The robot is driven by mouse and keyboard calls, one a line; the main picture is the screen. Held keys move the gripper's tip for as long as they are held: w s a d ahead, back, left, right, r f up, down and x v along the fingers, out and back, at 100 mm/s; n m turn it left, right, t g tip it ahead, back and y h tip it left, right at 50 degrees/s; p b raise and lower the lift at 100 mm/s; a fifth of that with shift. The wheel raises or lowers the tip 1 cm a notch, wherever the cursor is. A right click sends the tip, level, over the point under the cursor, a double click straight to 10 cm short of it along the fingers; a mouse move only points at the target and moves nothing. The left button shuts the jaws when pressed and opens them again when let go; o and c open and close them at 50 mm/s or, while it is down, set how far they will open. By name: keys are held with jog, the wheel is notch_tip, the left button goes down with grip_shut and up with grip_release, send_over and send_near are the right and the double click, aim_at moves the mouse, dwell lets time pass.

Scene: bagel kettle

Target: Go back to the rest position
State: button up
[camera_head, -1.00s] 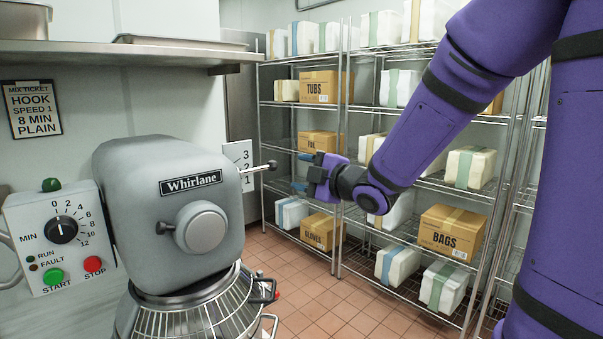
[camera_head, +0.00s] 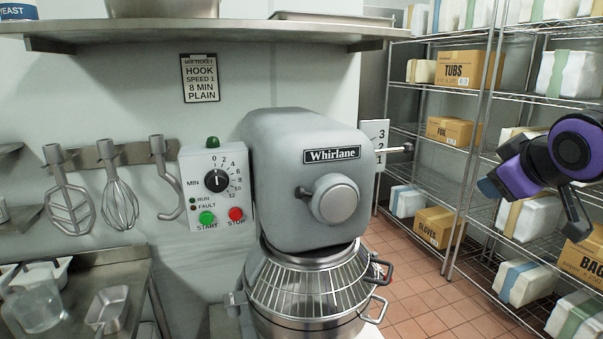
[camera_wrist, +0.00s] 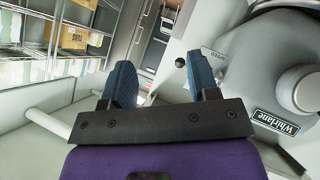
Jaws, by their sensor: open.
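My gripper (camera_head: 487,186) is at the right in the head view, in front of the shelving and to the right of the mixer's speed lever (camera_head: 400,149). In the wrist view its two blue fingertips (camera_wrist: 162,84) stand apart with nothing between them. The grey Whirlane mixer (camera_head: 290,190) stands in the middle of the head view, apart from my gripper. In the wrist view the mixer (camera_wrist: 245,65) appears at the right, tilted.
Wire shelving (camera_head: 478,150) with boxes and wrapped packs fills the right. A control panel (camera_head: 216,188) is left of the mixer. Tools hang on the wall, including a whisk (camera_head: 120,205). A steel table (camera_head: 125,270) is at lower left. Tiled floor (camera_head: 420,290) shows between mixer and shelving.

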jog(key=s+a+f+m+g, duration=0.1)
jog(key=s+m+g, duration=0.2)
jog(key=s, duration=0.5)
jog(key=s+a+m+g+y, duration=0.1)
jog(key=s+a+m+g, duration=0.1)
jog(key=s, duration=0.6)
jog(key=shift+s+f+m+g, duration=0.2)
jog(key=shift+f+m+g, duration=0.2)
jog(key=shift+m+g, duration=0.1)
dwell(0.5)
